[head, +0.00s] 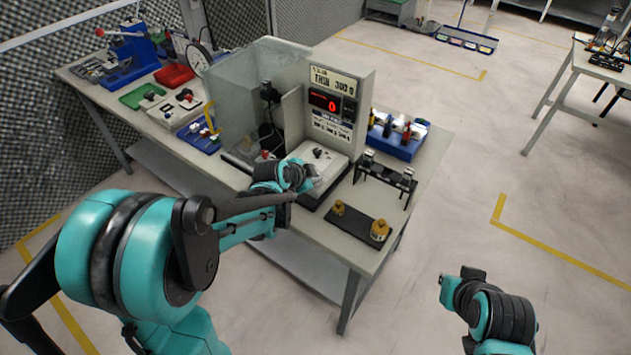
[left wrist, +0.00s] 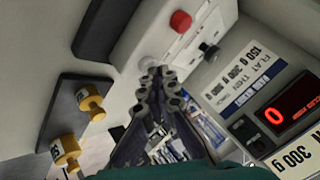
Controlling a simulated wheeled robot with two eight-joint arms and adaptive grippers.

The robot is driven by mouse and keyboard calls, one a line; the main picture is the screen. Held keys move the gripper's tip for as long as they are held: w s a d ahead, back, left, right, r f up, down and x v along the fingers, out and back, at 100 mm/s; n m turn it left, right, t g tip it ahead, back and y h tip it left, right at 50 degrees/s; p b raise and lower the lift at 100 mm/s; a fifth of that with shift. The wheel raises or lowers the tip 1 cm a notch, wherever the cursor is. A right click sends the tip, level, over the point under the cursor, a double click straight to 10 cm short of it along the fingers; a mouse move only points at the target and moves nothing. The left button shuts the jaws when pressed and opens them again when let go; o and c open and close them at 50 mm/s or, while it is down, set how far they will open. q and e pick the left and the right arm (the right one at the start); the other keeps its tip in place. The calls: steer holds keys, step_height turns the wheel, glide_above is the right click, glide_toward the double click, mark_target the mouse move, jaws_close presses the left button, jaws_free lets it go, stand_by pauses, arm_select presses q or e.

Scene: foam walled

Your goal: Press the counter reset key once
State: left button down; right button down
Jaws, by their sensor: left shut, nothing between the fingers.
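The grey counter unit (head: 345,85) stands on the workbench. Its red display (head: 332,103) reads 0, and the display also shows in the left wrist view (left wrist: 290,112). Two small dark keys (left wrist: 250,136) sit beside the display. The unit's pale base box (left wrist: 150,35) carries a red button (left wrist: 180,21), a black knob (left wrist: 208,50) and a pale round part (left wrist: 150,62). My left gripper (left wrist: 158,76) is shut and empty, with its tips at or just in front of the pale round part; contact is unclear. My right gripper (head: 450,287) is off the bench; its jaws are unclear.
Yellow weights (head: 379,229) stand on a dark plate (head: 358,222) at the bench's front corner. A black stand (head: 385,180) and a blue tray (head: 400,145) are right of the unit. A clear panel (head: 238,95) stands left. The floor at right is open.

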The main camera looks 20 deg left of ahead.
stand_by(0.4)
arm_select(q)
steer(key=shift+r+p, duration=0.75)
steer(key=shift+r, duration=0.15)
step_height(320, 180, up, 5)
steer(key=p, duration=0.4)
stand_by(0.6)
